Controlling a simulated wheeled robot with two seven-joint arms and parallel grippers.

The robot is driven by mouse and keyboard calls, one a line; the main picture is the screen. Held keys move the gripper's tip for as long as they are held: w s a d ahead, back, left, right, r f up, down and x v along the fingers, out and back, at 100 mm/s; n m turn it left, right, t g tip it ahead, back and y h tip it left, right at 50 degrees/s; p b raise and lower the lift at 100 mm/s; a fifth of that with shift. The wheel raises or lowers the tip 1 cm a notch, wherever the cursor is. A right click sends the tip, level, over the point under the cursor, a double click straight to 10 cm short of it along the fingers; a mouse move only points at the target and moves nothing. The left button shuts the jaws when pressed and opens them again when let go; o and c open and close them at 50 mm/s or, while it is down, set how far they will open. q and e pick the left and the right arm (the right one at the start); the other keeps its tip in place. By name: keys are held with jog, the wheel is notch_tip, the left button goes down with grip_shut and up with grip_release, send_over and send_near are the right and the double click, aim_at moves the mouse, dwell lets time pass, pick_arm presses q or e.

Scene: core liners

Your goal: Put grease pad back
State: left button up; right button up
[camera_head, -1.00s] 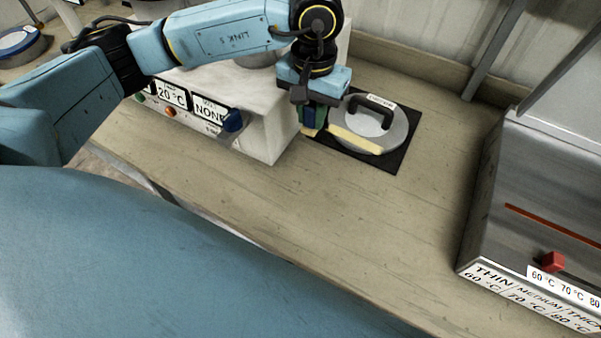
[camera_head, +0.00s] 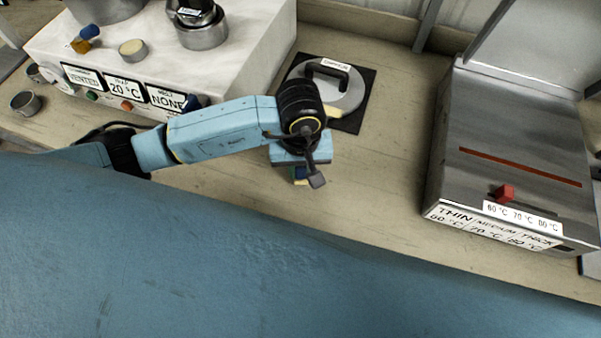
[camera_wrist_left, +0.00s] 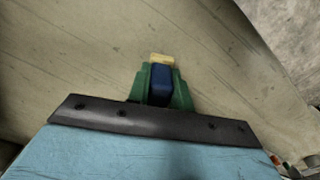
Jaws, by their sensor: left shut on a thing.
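My left gripper (camera_head: 301,176) is over the wooden bench, in front of the handled plate, its jaws mostly hidden under the wrist. In the left wrist view its green fingers (camera_wrist_left: 161,88) are shut on a small blue block with a pale yellow edge, seemingly the grease pad (camera_wrist_left: 161,76). The right gripper is not in view.
A round plate with a black handle (camera_head: 345,97) lies on a black mat (camera_head: 362,97). A white machine (camera_head: 225,75) at left carries a small round tin (camera_head: 132,49) and a blue-and-orange item (camera_head: 84,39). A metal box with a red knob (camera_head: 470,120) stands at right. Bench between is clear.

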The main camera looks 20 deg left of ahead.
aim_at(301, 177)
pick_arm(q)
jog(key=shift+f, duration=1.6)
jog(key=shift+f, duration=0.2)
jog(key=o, duration=0.9)
jog(key=shift+r, duration=0.1)
notch_tip(301, 177, up, 12)
jog(key=shift+r, duration=0.1)
